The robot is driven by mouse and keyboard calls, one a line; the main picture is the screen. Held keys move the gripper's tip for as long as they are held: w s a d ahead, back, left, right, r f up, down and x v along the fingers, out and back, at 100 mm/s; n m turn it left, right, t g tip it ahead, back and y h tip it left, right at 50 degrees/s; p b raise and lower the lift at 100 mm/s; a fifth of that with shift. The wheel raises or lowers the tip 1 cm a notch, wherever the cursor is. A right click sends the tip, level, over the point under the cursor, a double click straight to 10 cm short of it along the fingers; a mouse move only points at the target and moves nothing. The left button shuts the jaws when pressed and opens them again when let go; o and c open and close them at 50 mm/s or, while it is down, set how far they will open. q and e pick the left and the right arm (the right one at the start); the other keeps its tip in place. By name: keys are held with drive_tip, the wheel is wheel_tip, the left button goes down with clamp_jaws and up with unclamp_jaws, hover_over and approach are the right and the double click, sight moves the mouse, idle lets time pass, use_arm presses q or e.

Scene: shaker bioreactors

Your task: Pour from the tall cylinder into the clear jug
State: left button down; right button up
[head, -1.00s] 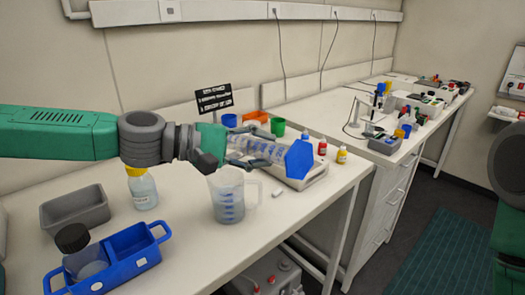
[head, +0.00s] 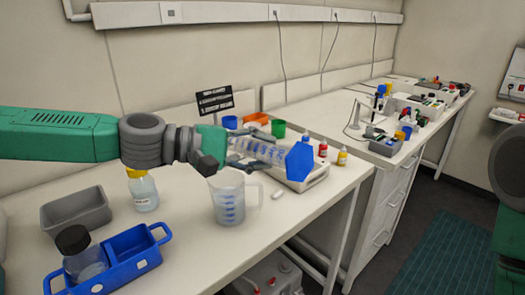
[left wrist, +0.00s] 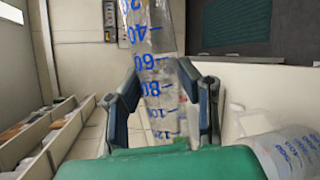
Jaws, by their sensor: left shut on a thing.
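My left gripper (head: 268,154) is shut on the tall clear cylinder (head: 250,146) with blue markings. The cylinder lies nearly level in the head view, its blue hexagonal base (head: 299,163) to the right. Its other end is partly hidden by the gripper. In the left wrist view the cylinder (left wrist: 150,62) runs up between the fingers (left wrist: 160,98). The clear jug (head: 228,203) stands upright on the bench, below and in front of the gripper. It also shows at lower right in the left wrist view (left wrist: 287,152). I cannot tell the liquid levels. My right gripper is out of view.
A blue carrier (head: 128,255) with a black-capped bottle (head: 82,258), a grey tray (head: 75,210) and a yellow-capped bottle (head: 143,192) stand left of the jug.

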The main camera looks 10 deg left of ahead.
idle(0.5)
use_arm(q)
drive_tip(key=shift+s+d+r+m+y+p, duration=0.15)
drive_tip(key=shift+r+m+y+p, duration=0.2)
drive_tip(key=shift+p, duration=0.55)
drive_tip(key=shift+d+f+m+p, duration=0.15)
drive_tip(key=shift+m+p, duration=0.1)
drive_tip(key=shift+p, duration=0.2)
drive_tip(key=shift+s+d+f+m+y+p, duration=0.1)
drive_tip(key=shift+s+f+m+y+p, duration=0.05)
drive_tip(key=shift+f+m+y+p, duration=0.65)
drive_tip(key=shift+f+m+t+y, duration=0.3)
drive_tip(key=shift+f+m+y, duration=0.2)
drive_tip(key=shift+f, duration=0.25)
drive_tip(key=shift+p, duration=0.35)
